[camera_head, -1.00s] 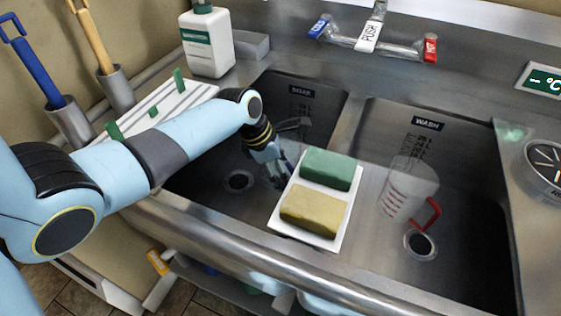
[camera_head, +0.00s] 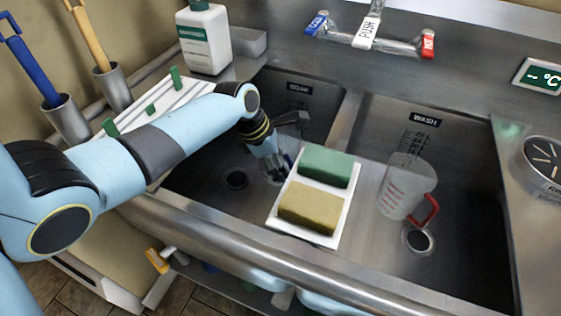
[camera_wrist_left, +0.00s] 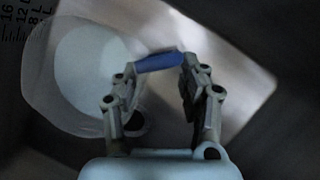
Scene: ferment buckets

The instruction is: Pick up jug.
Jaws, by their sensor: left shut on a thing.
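A translucent white jug (camera_wrist_left: 85,70) with a blue handle (camera_wrist_left: 158,62) is in the left wrist view. In the head view it is in the left basin, marked SOAK, mostly hidden behind my left arm and gripper. My left gripper (camera_head: 277,172) reaches down into that basin and is shut on the blue handle, which lies across between its fingertips. Another clear measuring jug (camera_head: 407,187) with red marks and a red handle stands in the right basin, marked WASH, close to the drain. My right gripper is not in view.
A white tray (camera_head: 272,221) with a green sponge (camera_head: 326,166) and a yellow sponge (camera_head: 309,207) sits on the divider, close to my left gripper. A white bottle (camera_head: 205,40) and a striped rack (camera_head: 150,107) are at the left. Faucet (camera_head: 367,35) overhead.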

